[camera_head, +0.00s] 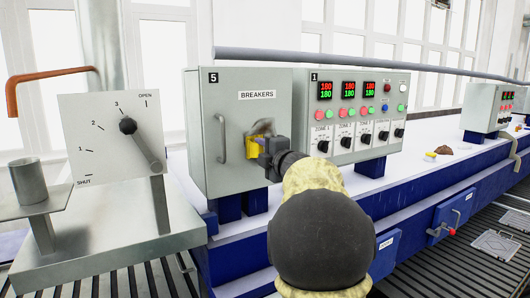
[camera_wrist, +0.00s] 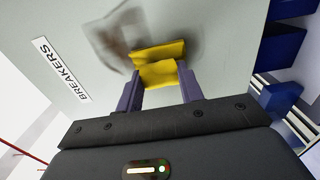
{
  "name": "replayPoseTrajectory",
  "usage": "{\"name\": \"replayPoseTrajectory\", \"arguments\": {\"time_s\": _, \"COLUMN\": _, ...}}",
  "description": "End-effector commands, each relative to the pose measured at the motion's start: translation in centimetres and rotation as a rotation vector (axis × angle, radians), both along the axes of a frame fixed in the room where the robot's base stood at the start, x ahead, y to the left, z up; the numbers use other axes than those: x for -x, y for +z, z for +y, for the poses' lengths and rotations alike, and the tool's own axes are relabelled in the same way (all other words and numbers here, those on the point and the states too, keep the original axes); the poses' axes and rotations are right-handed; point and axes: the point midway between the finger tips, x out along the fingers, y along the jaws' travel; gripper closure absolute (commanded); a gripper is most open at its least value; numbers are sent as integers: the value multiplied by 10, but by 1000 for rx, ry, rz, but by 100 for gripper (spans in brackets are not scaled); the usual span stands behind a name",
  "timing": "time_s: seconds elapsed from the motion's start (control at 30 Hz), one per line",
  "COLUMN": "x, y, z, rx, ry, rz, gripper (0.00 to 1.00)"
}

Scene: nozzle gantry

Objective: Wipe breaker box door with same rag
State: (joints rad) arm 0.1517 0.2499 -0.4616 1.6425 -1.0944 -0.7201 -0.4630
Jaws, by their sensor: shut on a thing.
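The breaker box (camera_head: 208,130) is a grey cabinet marked 5, with a "BREAKERS" label and a shut door (camera_head: 255,121) with a handle at its left side. My gripper (camera_head: 264,146) is in front of the door's lower right part. It is shut on a yellow rag (camera_head: 257,130), which is at the door's surface. In the wrist view the rag (camera_wrist: 160,66) is pinched between the two fingers and looks to be against the door (camera_wrist: 200,25). A dark brownish smudge (camera_wrist: 112,42) shows on the door beside the rag. My arm hides what is below the gripper.
A control panel (camera_head: 314,128) marked 1, with displays, buttons and knobs, stands right of the breaker box. A lever plate (camera_head: 105,150) marked OPEN to SHUT stands at left, near a metal cup (camera_head: 28,180). A brown lump (camera_head: 444,150) lies on the white ledge at right.

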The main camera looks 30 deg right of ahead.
Motion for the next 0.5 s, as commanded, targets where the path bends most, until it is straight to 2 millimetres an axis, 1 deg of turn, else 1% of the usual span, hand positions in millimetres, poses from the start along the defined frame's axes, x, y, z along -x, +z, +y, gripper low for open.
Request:
{"name": "replayPoseTrajectory", "arguments": {"time_s": 0.03, "x": -1, "y": 0, "z": 5, "rx": -1, "ry": 8, "rz": -1, "gripper": 91}}
{"name": "replayPoseTrajectory", "arguments": {"time_s": 0.3, "x": 1, "y": -1, "z": 24, "rx": -1, "ry": 10, "rz": -2, "gripper": 91}}
{"name": "replayPoseTrajectory", "arguments": {"time_s": 0.5, "x": 2, "y": -1, "z": 36, "rx": 0, "ry": 7, "rz": -2, "gripper": 91}}
